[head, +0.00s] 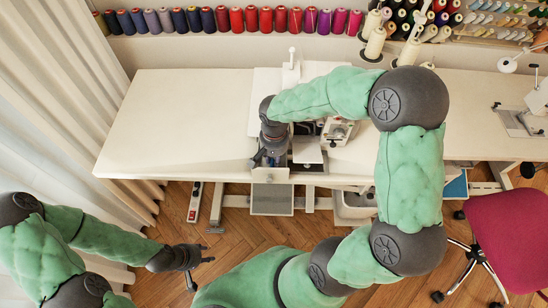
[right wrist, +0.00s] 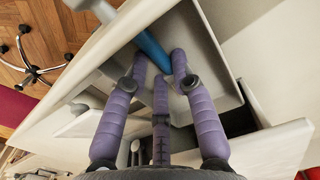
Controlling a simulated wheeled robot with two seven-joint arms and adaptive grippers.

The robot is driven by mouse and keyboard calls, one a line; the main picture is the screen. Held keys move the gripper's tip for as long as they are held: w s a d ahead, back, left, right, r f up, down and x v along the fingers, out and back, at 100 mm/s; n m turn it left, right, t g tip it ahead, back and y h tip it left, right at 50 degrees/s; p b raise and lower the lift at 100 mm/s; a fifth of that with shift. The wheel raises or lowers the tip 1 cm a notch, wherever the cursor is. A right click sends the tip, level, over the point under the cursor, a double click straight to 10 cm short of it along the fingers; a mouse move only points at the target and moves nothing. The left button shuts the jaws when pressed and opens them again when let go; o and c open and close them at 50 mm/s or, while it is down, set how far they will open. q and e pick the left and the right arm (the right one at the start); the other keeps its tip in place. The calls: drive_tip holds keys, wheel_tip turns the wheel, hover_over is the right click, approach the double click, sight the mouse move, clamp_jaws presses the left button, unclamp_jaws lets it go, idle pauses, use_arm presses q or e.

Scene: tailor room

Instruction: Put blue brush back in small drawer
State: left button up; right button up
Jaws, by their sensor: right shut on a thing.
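The blue brush (right wrist: 152,50) shows in the right wrist view, with its blue part between my right gripper's fingertips and a pale grey part running off to the upper left. My right gripper (right wrist: 163,72) is shut on it. The brush is over or inside the open small drawer (right wrist: 222,80), a pale grey tray; its exact height is unclear. In the head view, my right gripper (head: 268,158) is at the table's front edge, beside the drawer front (head: 270,176), and the brush is hidden. My left gripper (head: 197,264) is empty and open, low over the floor.
The white table (head: 170,120) is mostly bare on its left side. A sewing machine (head: 340,130) stands right of my right gripper. A magenta chair (head: 508,240) is at the right. Thread spools (head: 250,20) line the back.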

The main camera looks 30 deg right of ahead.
drive_tip(key=o, duration=0.9)
wheel_tip(320, 180, up, 12)
